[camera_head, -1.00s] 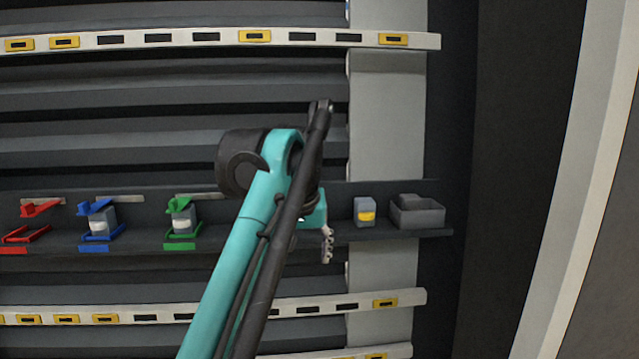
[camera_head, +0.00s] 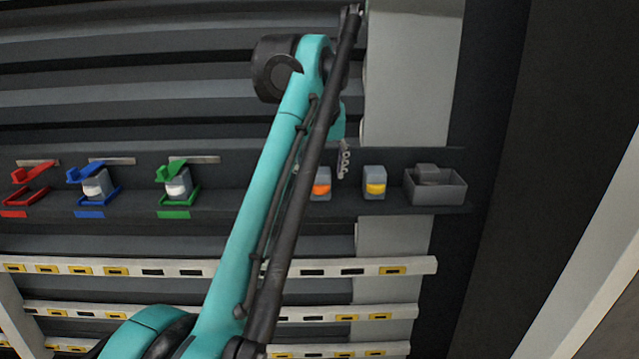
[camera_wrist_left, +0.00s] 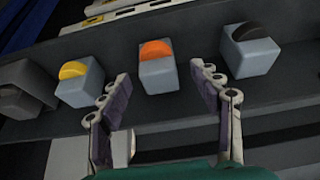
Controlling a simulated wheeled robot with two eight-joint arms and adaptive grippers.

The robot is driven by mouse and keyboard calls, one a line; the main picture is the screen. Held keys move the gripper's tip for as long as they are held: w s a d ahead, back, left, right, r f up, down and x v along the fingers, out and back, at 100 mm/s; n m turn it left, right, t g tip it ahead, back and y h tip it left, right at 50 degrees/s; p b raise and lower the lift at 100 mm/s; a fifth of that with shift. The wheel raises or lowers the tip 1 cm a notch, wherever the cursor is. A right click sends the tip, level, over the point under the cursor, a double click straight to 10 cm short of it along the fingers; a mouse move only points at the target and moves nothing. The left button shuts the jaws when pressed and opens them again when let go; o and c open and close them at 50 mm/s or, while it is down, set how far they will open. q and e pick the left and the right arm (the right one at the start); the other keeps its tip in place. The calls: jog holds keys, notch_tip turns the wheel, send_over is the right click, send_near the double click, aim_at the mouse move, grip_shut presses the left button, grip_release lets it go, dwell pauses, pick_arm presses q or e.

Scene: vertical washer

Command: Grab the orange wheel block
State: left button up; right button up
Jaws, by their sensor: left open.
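The orange wheel block (camera_head: 321,184) is a grey block with an orange wheel on top, standing on the dark shelf, partly behind my left arm in the head view. In the left wrist view the orange wheel block (camera_wrist_left: 158,66) stands beyond and between the two open fingers. My left gripper (camera_wrist_left: 160,82) is open and empty, with its fingertips just short of the block and to either side of it. In the head view my left gripper (camera_head: 344,160) shows only partly, above and right of the block. My right gripper is not in view.
A yellow wheel block (camera_head: 375,184) and a grey bin (camera_head: 436,187) stand to the right on the shelf. A black wheel block (camera_wrist_left: 249,50) stands on the other side. Red, blue (camera_head: 93,186) and green (camera_head: 176,186) holders sit further left. White slotted rails run below.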

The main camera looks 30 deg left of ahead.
aim_at(320, 172)
pick_arm(q)
jog(key=w+f, duration=0.2)
jog(key=f, duration=0.1)
jog(key=shift+w+a, duration=0.3)
jog(key=shift+a, duration=0.05)
jog(key=shift+a+f, duration=0.1)
jog(key=shift+f, duration=0.15)
jog(key=shift+s+r, duration=0.1)
jog(key=shift+s, duration=0.6)
jog(key=shift+w, duration=0.45)
jog(key=c, duration=1.3)
jog(key=shift+s, duration=0.2)
